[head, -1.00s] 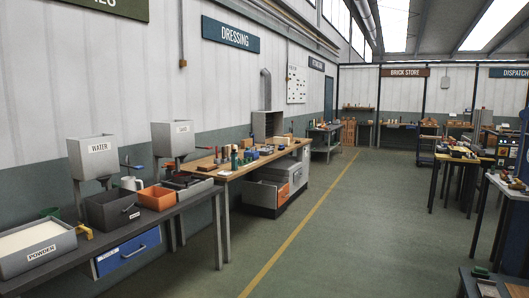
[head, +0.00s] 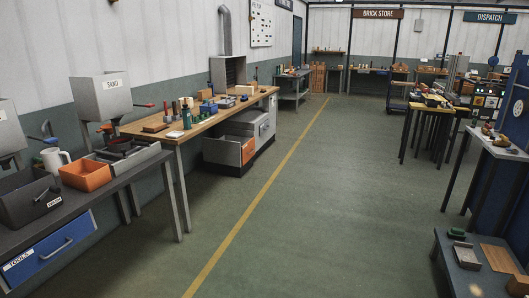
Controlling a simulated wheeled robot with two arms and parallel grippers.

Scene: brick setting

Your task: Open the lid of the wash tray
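No readable label in view says wash tray. A dark grey box (head: 22,207) with a bar handle stands on the dark bench at the left edge of the head view. The small label on its front is too blurred to read, and I cannot tell whether it is the wash tray or whether its top is covered. Neither of my grippers shows in the head view.
An orange bin (head: 86,174) and a grey tray (head: 133,156) sit beside the box. A blue drawer (head: 48,251) is under that bench. A wooden workbench (head: 206,121) stands beyond. The green floor (head: 330,200) is clear; a low table (head: 452,262) stands at right.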

